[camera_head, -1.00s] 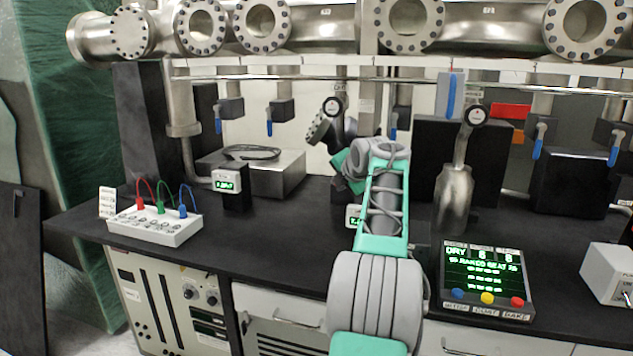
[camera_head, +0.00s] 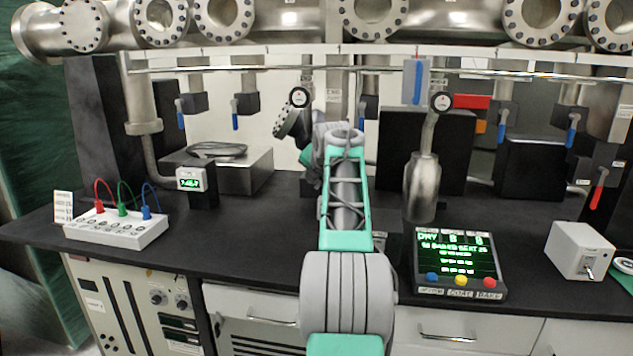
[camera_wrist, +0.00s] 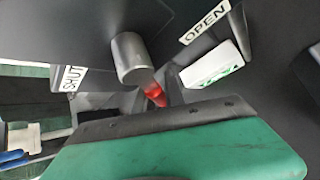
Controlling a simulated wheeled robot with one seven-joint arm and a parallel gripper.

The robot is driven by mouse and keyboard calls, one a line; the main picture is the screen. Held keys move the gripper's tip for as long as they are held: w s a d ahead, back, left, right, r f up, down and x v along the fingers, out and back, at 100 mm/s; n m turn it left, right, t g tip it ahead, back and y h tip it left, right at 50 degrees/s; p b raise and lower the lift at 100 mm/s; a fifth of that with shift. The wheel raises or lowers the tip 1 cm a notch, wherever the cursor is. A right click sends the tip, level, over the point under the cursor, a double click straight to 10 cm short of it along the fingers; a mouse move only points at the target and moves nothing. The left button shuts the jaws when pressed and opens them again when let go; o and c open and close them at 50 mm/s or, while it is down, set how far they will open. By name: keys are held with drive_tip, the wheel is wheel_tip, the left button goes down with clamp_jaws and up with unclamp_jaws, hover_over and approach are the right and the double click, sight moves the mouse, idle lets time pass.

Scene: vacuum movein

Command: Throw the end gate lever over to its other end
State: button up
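In the wrist view a lever (camera_wrist: 153,90) with a red tip sticks out of a round grey hub (camera_wrist: 132,58). A SHUT label (camera_wrist: 70,79) is to its left and an OPEN label (camera_wrist: 205,22) to its upper right. My gripper shows there as a broad green finger with a dark edge (camera_wrist: 170,130), just below the red tip; whether they touch is unclear. The other finger is not clearly seen. In the head view my arm hides this spot, and another red lever (camera_head: 597,197) hangs at the far right. No frame names the end gate.
The dark bench carries a plug box (camera_head: 118,232), a small display (camera_head: 190,180), a green-lit panel (camera_head: 458,262) and a white switch box (camera_head: 580,250). Several blue-handled valves hang under steel pipes. A metal flask (camera_head: 422,185) stands right of my arm.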

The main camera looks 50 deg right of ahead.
drive_tip(key=o, duration=0.4)
drive_tip(key=shift+v, duration=3.9)
drive_tip(key=shift+c, duration=0.4)
